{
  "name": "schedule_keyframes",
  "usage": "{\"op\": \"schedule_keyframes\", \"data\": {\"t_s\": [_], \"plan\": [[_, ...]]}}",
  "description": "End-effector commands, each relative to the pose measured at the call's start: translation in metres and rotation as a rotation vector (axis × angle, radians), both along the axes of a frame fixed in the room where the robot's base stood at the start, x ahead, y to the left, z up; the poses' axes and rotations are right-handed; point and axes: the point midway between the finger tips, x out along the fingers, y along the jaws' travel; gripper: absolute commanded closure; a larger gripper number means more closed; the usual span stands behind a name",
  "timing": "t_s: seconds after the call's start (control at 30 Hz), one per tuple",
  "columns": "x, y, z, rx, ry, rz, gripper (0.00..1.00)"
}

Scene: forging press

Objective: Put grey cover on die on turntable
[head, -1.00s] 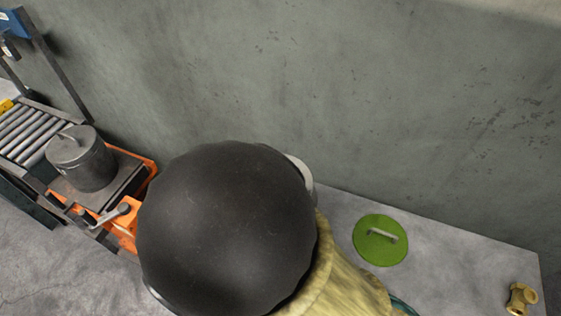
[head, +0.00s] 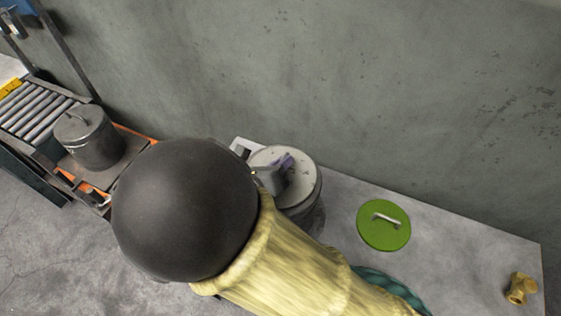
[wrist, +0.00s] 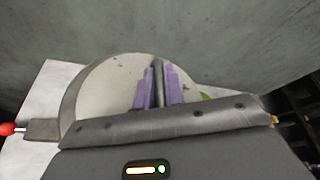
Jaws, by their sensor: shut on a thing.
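My gripper (head: 278,173) is shut on the upright handle of a round light-grey cover (head: 302,182), in the middle of the head view. In the wrist view the purple fingertips (wrist: 157,88) pinch the handle, and the cover (wrist: 95,92) fills the area behind them. The cover is over a darker grey cylinder (head: 308,213); I cannot tell whether it rests fully on it. A dark grey lidded drum (head: 95,148) stands at the left on a plate with an orange frame. I cannot tell which body is the die or see the turntable clearly.
A green disc with a handle (head: 384,225) and a brass fitting (head: 520,288) lie on the grey bench at right. A roller conveyor (head: 38,112) is at far left. The wall rises close behind. A red-knobbed lever (wrist: 8,128) shows in the wrist view.

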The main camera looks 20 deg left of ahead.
Motion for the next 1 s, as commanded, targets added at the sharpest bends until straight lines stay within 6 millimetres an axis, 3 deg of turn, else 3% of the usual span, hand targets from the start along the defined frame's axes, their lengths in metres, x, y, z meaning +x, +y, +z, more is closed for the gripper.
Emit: {"op": "schedule_keyframes", "data": {"t_s": [0.1, 0.13, 0.23, 0.67, 1.0], "plan": [[0.000, 0.000, -0.001, 0.000, -0.002, -0.001, 1.00], [0.000, 0.000, -0.002, 0.000, 0.000, 0.000, 0.87], [0.000, 0.000, -0.001, 0.000, 0.000, 0.000, 0.68], [-0.006, 0.003, 0.002, 0.003, -0.001, 0.002, 0.67], [-0.058, 0.019, 0.019, 0.006, 0.000, 0.004, 0.67]]}}
